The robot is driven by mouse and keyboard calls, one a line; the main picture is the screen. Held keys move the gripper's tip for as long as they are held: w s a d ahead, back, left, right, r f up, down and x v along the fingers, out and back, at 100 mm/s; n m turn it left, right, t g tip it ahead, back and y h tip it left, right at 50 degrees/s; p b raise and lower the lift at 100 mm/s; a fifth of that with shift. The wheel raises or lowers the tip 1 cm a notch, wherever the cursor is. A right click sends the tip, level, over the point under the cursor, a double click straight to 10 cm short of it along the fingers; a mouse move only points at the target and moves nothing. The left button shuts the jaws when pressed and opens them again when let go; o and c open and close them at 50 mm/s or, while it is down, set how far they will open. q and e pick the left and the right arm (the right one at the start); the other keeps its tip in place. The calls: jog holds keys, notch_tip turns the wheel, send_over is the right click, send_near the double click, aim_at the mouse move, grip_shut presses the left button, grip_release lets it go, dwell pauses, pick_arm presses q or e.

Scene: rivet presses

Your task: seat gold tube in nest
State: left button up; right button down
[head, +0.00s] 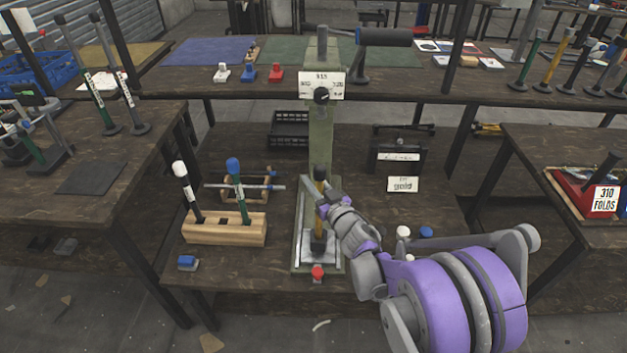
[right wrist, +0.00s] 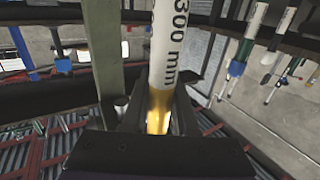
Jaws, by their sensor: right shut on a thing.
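The gold tube (head: 320,182) stands about upright in front of the press's green column (head: 320,130). My right gripper (head: 322,203) is shut on it around its middle. In the right wrist view the gold part (right wrist: 158,112) is between my fingers, and a white sleeve marked "300 mm" (right wrist: 168,45) covers a length of the tube. The tube's dark lower end (head: 318,240) is over the pale plate (head: 305,258) at the press's foot. The nest is hidden by the tube's end; I cannot tell if the tube is seated. My left gripper is not in view.
A wooden block (head: 240,236) holding a white-topped and a blue-topped tube stands left of the press. A red knob (head: 318,272) is in front. A "gold" sign (head: 403,184) stands right behind.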

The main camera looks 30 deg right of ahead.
jog(key=shift+f, duration=0.45)
jog(key=c, duration=0.6)
grip_release()
jog(key=s, duration=1.1)
jog(key=shift+a, duration=0.1)
